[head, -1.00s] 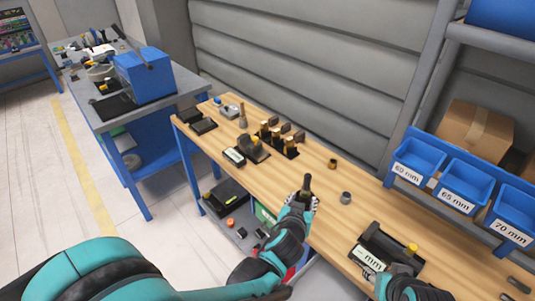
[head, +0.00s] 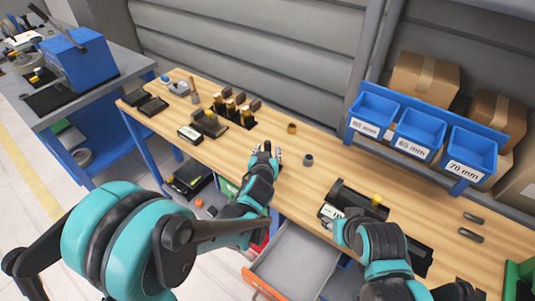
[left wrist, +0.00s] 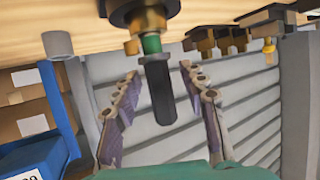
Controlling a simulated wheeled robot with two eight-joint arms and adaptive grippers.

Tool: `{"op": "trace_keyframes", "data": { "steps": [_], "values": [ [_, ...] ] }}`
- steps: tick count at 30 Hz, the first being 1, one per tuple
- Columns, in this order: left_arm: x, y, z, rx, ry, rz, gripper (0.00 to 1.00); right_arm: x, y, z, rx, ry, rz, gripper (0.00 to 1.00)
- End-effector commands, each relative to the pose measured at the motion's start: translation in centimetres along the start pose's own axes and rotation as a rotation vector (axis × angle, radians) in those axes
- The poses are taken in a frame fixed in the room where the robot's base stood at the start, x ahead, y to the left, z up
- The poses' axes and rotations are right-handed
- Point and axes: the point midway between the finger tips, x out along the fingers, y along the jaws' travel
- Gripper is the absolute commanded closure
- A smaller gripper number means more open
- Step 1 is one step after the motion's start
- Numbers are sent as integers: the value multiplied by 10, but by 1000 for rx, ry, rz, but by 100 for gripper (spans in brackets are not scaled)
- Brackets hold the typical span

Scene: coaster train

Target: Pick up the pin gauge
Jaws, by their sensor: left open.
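The pin gauge (left wrist: 158,90) appears to be the black-handled piece with a green band, and the left wrist view shows it upright on the bench in a dark and brass base. In the head view its black handle (head: 267,146) shows at my left gripper (head: 266,157). In the left wrist view the fingers of my left gripper (left wrist: 160,72) are apart, one on each side of the handle, with visible gaps. My right gripper (head: 337,230) is beside the black measuring device (head: 358,197) with a "mm" label. Its fingers are too small to judge.
A grey ring (head: 308,160) and a brass ring (head: 292,128) stand near the left gripper. Several brass pieces in a black holder (head: 248,121) are farther left. Blue labelled bins (head: 418,130) line the back right. An open drawer (head: 290,262) juts out at the front.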

Motion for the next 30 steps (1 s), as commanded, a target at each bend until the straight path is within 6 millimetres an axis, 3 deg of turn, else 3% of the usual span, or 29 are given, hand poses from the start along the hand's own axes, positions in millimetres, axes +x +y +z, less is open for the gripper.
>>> {"op": "trace_keyframes", "data": {
  "steps": [2, 6, 7, 20, 28, 30],
  "values": [
    [0, 0, 0, 0, 0, 0, 60, 0, 0, 0, 0, 0, 0, 60],
    [-1, 0, 0, 0, 0, 0, 97, 0, 0, 0, 0, 0, 0, 60],
    [-1, 0, 0, 0, 0, 0, 100, 0, 0, 0, 0, 0, 0, 60],
    [-3, 0, -5, 0, 0, 0, 100, -3, 0, -2, 0, 0, 0, 60],
    [-18, 0, -43, 1, 0, 0, 100, -21, 0, -15, 0, 0, 0, 60],
    [-27, 17, -47, 5, 0, 7, 100, -24, 0, -17, 0, 0, 0, 60]
  ]
}}
